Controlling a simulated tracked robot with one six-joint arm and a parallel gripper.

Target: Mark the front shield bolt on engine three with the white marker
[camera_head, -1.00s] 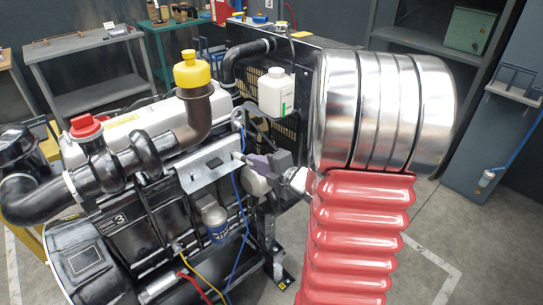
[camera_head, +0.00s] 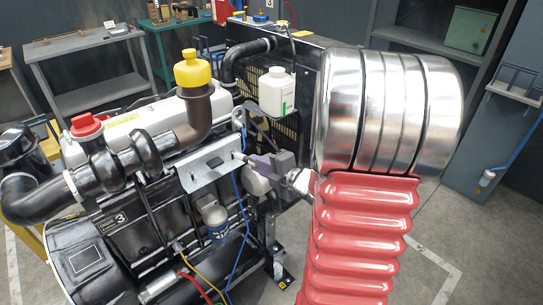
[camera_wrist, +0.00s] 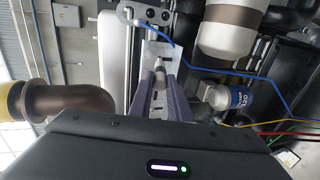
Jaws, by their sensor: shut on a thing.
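Engine three (camera_head: 110,235) carries a label with a 3. A silver shield plate (camera_head: 205,170) sits on its near side, below the exhaust elbow, and also shows in the wrist view (camera_wrist: 150,50). My gripper (camera_head: 256,162) is at the right end of this plate. In the wrist view its purple fingers (camera_wrist: 159,85) are shut on the white marker (camera_wrist: 159,68). The marker's tip points at the plate; I cannot tell whether it touches. Holes or bolt heads show near the plate's far end in the wrist view, but I cannot single out the front bolt.
A blue wire (camera_head: 238,215) hangs beside the plate. A white bottle (camera_head: 277,93) and the radiator grille stand behind my gripper. A yellow-capped elbow pipe (camera_head: 195,100) rises over the plate. An oil filter (camera_head: 216,222) sits below. Benches stand at the back.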

